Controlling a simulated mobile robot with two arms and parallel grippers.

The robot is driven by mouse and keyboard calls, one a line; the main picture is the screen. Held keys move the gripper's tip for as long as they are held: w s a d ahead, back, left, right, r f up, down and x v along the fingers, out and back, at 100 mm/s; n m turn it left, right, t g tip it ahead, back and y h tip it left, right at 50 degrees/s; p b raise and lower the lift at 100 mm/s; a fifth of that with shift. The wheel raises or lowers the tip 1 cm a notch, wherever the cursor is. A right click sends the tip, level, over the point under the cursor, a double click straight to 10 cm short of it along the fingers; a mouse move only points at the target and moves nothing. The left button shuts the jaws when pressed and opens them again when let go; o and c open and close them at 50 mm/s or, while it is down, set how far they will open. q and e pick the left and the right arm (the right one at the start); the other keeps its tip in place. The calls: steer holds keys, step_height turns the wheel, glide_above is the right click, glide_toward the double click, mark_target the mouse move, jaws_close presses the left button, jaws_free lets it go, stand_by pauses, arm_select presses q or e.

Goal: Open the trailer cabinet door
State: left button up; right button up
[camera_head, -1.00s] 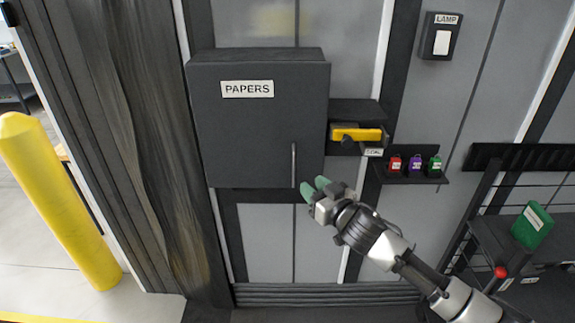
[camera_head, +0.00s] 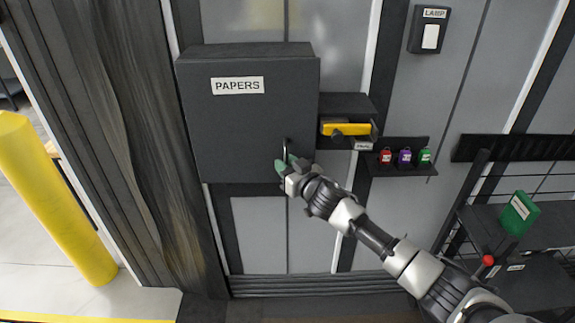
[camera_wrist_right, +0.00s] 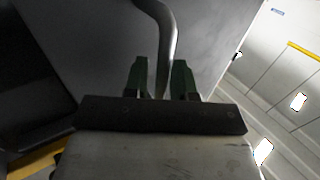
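The dark grey cabinet (camera_head: 240,130) labelled PAPERS hangs on the wall, and its door looks shut. Its vertical bar handle (camera_head: 285,147) is at the lower right of the door; my gripper hides the lower part. My right gripper (camera_head: 285,164) is at this handle. In the right wrist view the handle (camera_wrist_right: 166,40) runs down between the two green fingertips of the right gripper (camera_wrist_right: 162,78). The fingers stand apart with a visible gap beside the bar, so it is open around the handle. My left gripper is not in view.
Right of the cabinet is a small shelf with a yellow tool (camera_head: 345,129). Beyond it a ledge holds red, purple and green padlocks (camera_head: 404,157). A lamp switch (camera_head: 430,37) is at upper right, a green box (camera_head: 519,213) at right. A yellow post (camera_head: 50,200) stands at left.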

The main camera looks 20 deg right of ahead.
jaws_close()
steer(key=shift+s+a+f, duration=0.1)
